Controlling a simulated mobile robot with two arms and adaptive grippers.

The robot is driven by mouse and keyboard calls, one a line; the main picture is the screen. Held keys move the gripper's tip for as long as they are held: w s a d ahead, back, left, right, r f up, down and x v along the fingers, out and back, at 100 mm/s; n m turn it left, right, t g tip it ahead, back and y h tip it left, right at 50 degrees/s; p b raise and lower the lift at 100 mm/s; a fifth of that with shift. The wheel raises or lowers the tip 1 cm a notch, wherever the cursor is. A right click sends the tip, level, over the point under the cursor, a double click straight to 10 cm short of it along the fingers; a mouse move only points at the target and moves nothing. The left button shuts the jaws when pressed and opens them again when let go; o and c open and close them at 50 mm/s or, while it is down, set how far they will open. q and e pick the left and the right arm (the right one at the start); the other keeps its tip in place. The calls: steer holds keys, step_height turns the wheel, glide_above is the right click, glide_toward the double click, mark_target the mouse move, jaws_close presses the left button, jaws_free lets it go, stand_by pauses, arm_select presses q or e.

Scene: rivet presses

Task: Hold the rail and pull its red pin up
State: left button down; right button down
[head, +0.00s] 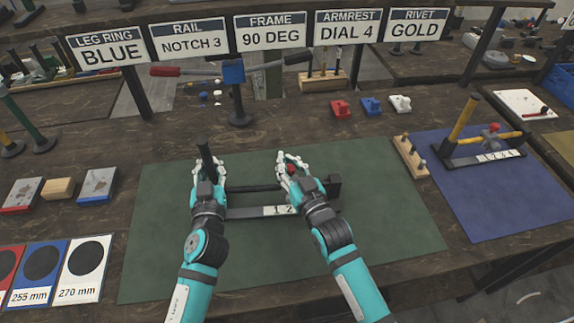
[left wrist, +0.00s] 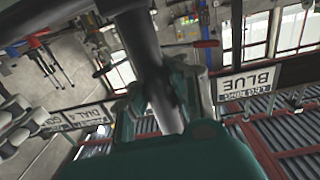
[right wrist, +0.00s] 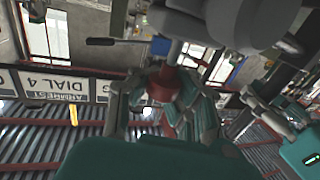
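The dark rail (head: 244,213) with a white number strip lies on the green mat, partly hidden by my arms. A dark upright post (head: 203,150) rises at its left end. My left gripper (head: 207,168) is closed around this post, which also fills the middle of the left wrist view (left wrist: 152,60). My right gripper (head: 292,162) is at the rail's right part, with its fingers on both sides of the red pin (head: 291,170). The red pin shows between those fingers in the right wrist view (right wrist: 163,85); whether they press on it I cannot tell.
A second rail (head: 485,158) with yellow bars and a red knob lies on the blue mat at right. A wooden peg block (head: 410,157) stands between the mats. Red, blue and white small parts (head: 371,106) sit behind. Blocks and size cards (head: 83,272) are at left.

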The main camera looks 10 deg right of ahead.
steer(key=shift+r, duration=0.1)
steer(key=c, duration=1)
jaws_free()
steer(key=shift+s, duration=0.1)
steer(key=v, duration=1.1)
steer(key=shift+s+d, duration=0.1)
steer(key=shift+s, duration=0.3)
